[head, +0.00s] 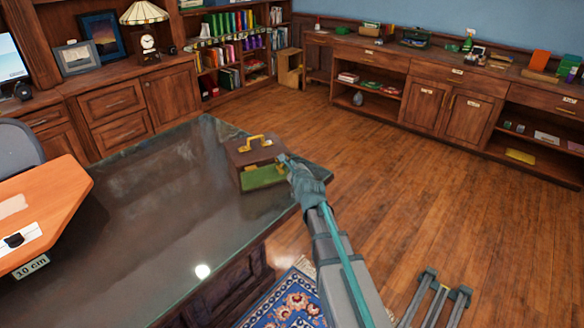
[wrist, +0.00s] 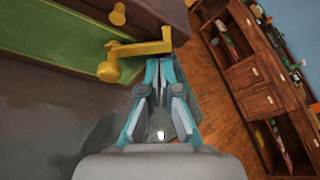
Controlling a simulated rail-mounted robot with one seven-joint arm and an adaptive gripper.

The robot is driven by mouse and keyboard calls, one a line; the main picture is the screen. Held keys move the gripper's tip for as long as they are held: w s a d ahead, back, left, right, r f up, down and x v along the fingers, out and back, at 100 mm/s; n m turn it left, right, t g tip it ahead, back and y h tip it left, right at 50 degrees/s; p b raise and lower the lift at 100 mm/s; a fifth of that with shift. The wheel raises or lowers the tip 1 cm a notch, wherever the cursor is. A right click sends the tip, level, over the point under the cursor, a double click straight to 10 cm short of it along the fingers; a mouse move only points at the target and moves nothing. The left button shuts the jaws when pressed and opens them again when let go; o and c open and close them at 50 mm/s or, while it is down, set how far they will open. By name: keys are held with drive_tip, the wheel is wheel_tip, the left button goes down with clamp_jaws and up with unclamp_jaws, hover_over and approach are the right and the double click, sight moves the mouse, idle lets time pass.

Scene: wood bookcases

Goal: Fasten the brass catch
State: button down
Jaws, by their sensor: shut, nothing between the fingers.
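A small brown box (head: 250,158) with a brass handle on top stands on the dark desk. Its lower front is green. The brass catch (wrist: 138,50) is large in the wrist view: a flat arm with a rounded knob hanging from its left end, in front of the green part. A separate brass stud (wrist: 118,14) sticks out of the brown side above it. My gripper (wrist: 163,66) is shut and empty, its fingertips just below the catch arm's right end; I cannot tell whether they touch. In the head view, my gripper (head: 286,161) is at the box's right side and partly hides it.
The glossy desk top (head: 150,215) is clear left of the box, and its edge lies close to the right. An orange board (head: 45,205) is at far left. Wooden cabinets (head: 440,100) and a bookcase (head: 232,55) stand beyond open wooden floor.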

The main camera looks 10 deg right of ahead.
drive_tip(key=f+b, duration=0.1)
drive_tip(key=d+f+b, duration=0.2)
drive_tip(key=shift+w, duration=0.25)
drive_tip(key=v, duration=1)
drive_tip(key=shift+r, duration=0.25)
drive_tip(key=shift+a, duration=0.1)
